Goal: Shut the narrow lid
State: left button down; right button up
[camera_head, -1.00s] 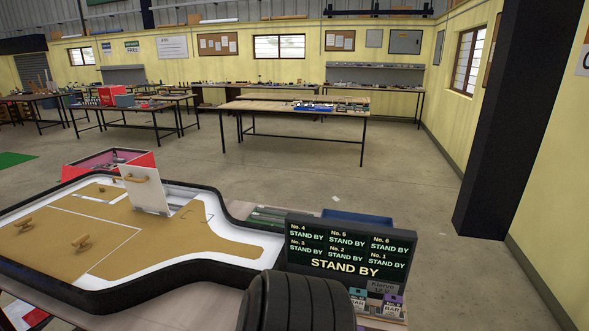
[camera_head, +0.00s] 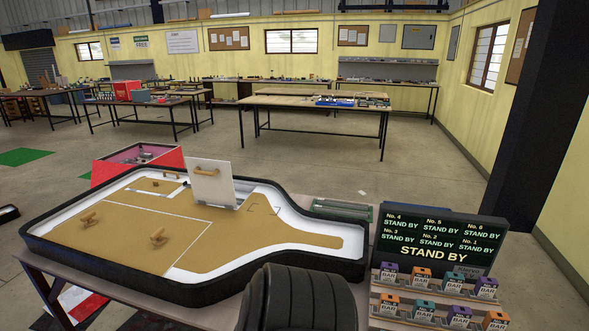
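A narrow white lid (camera_head: 213,190) with a wooden handle (camera_head: 211,170) stands raised, tilted slightly back, at the far side of the lightbox (camera_head: 307,258). The lightbox is a shaped black-rimmed tray with a tan and white top. Other wooden handles (camera_head: 88,218) and (camera_head: 158,237) sit on its flat tan panels. Neither of my grippers shows in the view.
A display (camera_head: 437,238) reading STAND BY stands right of the lightbox, above racks of small coloured blocks labelled BAR (camera_head: 453,283). A red box (camera_head: 130,160) is behind the lightbox. Workbenches (camera_head: 320,104) stand farther back, with open floor between.

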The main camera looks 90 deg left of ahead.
aim_at(211, 182)
jog(key=k, duration=1.95)
jog(key=u, duration=0.95)
